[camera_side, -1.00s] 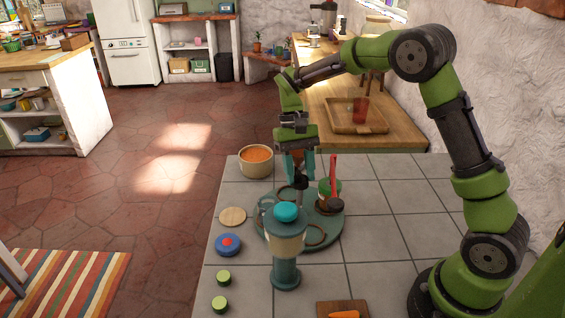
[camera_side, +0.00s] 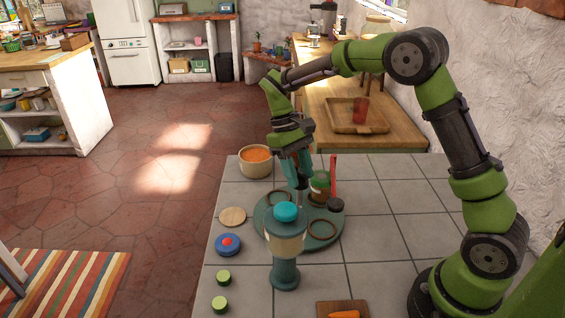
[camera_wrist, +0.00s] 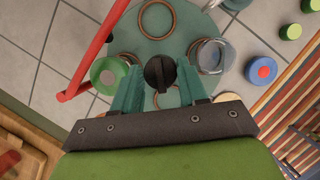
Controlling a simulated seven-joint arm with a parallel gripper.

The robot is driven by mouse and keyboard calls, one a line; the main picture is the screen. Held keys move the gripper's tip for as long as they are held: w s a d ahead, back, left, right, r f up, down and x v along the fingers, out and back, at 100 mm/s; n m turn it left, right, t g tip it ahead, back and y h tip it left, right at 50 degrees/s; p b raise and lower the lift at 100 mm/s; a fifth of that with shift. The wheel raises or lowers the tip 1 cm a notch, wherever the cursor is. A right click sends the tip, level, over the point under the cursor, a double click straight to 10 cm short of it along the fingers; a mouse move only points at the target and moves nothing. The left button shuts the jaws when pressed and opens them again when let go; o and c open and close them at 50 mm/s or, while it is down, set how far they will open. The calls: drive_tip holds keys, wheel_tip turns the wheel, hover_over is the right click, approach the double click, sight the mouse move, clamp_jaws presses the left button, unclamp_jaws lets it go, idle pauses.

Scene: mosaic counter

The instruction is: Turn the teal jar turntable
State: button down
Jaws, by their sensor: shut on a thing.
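The teal turntable (camera_side: 327,212) lies flat on the tiled counter, with ring-shaped holders on it. It fills the upper middle of the wrist view (camera_wrist: 183,27). My gripper (camera_side: 300,184) is above its centre, shut on the dark central knob (camera_wrist: 160,72), with one teal finger on each side of it. A green-lidded jar (camera_wrist: 108,75) stands on the turntable; it shows at the back right in the side view (camera_side: 319,187). A glass jar with a grey lid (camera_wrist: 209,55) is on it too. One ring (camera_side: 322,230) is empty.
A tall teal-lidded container (camera_side: 286,245) stands in front and hides part of the turntable. A red bar (camera_side: 334,174) rises close by on the right. A pot of orange food (camera_side: 256,161) is behind left; a wooden disc (camera_side: 232,216) and blue disc (camera_side: 228,245) lie left.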

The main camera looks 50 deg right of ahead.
drive_tip(key=shift+n, duration=0.3)
idle(0.5)
drive_tip(key=c, duration=0.7)
unclamp_jaws()
drive_tip(key=shift+o, duration=0.2)
drive_tip(key=v, duration=1.2)
drive_tip(key=shift+a, duration=0.15)
drive_tip(key=shift+r, duration=0.1)
